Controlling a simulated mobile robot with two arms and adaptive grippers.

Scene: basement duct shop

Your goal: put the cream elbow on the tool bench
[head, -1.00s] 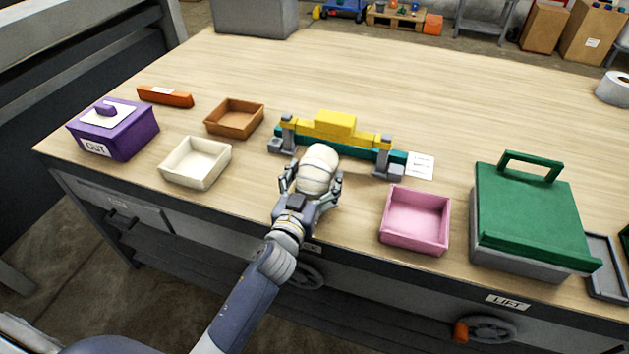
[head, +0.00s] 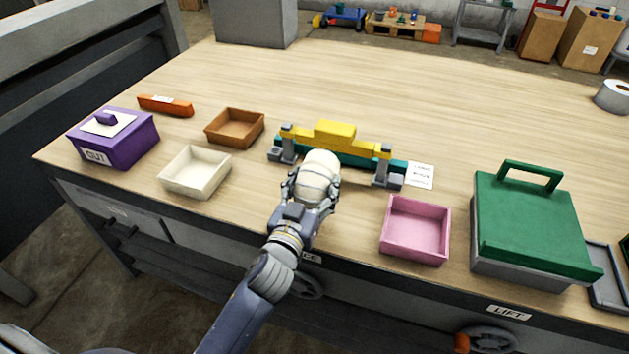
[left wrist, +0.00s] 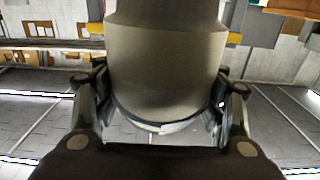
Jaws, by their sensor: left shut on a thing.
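The cream elbow (head: 321,163) is a rounded, pale, segmented piece held in my left gripper (head: 312,187), in front of the yellow and teal fixture in the head view. In the left wrist view the elbow (left wrist: 165,65) fills the middle, with a finger of my left gripper (left wrist: 163,112) on each side. The gripper is shut on it. The gripper hides the elbow's lower part, and I cannot tell its exact height above the wood-topped bench (head: 400,85). I see no label naming this the tool bench. My right gripper is not in view.
Behind the elbow stands the yellow and teal fixture (head: 335,133) with grey posts. A pink tray (head: 416,258), green-lidded box (head: 530,220), cream tray (head: 172,183), brown tray (head: 214,138), purple box (head: 135,150) and orange bar (head: 170,108) surround it. The bench's far part is clear.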

